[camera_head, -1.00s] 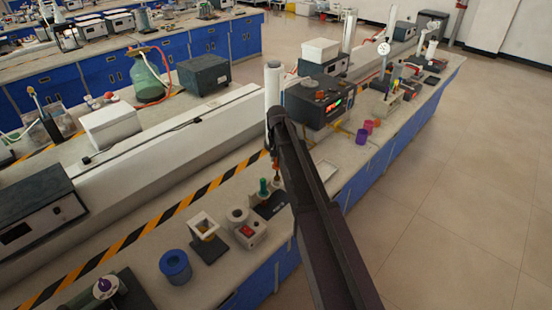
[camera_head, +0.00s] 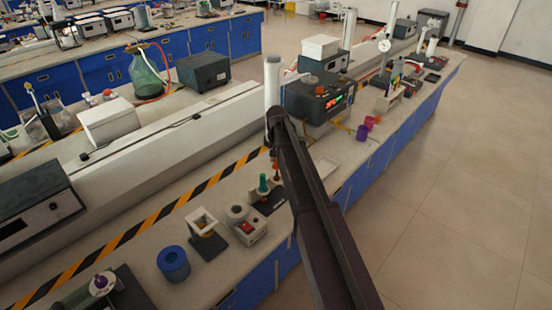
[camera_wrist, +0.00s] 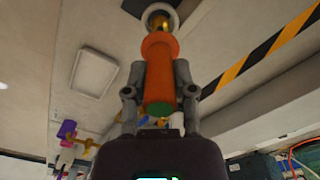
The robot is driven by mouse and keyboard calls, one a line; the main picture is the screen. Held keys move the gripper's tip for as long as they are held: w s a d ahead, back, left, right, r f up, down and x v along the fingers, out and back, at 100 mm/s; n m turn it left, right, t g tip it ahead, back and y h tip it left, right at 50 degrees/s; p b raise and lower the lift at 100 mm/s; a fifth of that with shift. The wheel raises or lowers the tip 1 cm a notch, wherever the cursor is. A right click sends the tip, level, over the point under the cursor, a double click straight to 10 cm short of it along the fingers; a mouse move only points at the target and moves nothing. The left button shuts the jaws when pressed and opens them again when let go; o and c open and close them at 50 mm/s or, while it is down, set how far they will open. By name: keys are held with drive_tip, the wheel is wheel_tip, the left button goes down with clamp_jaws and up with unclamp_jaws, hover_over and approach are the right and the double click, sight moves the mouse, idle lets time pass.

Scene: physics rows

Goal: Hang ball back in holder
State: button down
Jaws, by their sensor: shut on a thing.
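In the wrist view, my gripper (camera_wrist: 160,72) is shut on an orange handle (camera_wrist: 160,62) with a flange and a green end. A gold ball (camera_wrist: 159,21) shows beyond the handle's far end, against a pale ring (camera_wrist: 173,22). I cannot tell whether the ball touches the ring or lies inside it. In the head view my arm hides most of the gripper and the handle. Just left of the arm, a green-topped piece (camera_head: 263,184) stands on a dark base (camera_head: 268,207) on the bench. I cannot tell which stand is the holder.
A white square-topped stand (camera_head: 201,217), a grey device with a red switch (camera_head: 247,226) and a blue cup (camera_head: 173,268) stand left of my arm. A shallow tray (camera_head: 325,168) and purple cups (camera_head: 363,133) lie to the right. The floor right of the bench is clear.

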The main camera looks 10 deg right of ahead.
sight(277, 176)
drive_tip(key=shift+f+b, duration=0.5)
drive_tip(key=shift+f, duration=0.15)
drive_tip(key=shift+f+b, duration=1.35)
idle(0.4)
drive_tip(key=shift+f+b, duration=1.05)
drive_tip(key=shift+b, duration=0.05)
drive_tip(key=shift+f, duration=0.1)
drive_tip(key=shift+c, duration=1.8)
unclamp_jaws()
drive_tip(key=shift+o, duration=0.3)
drive_tip(key=o, duration=0.3)
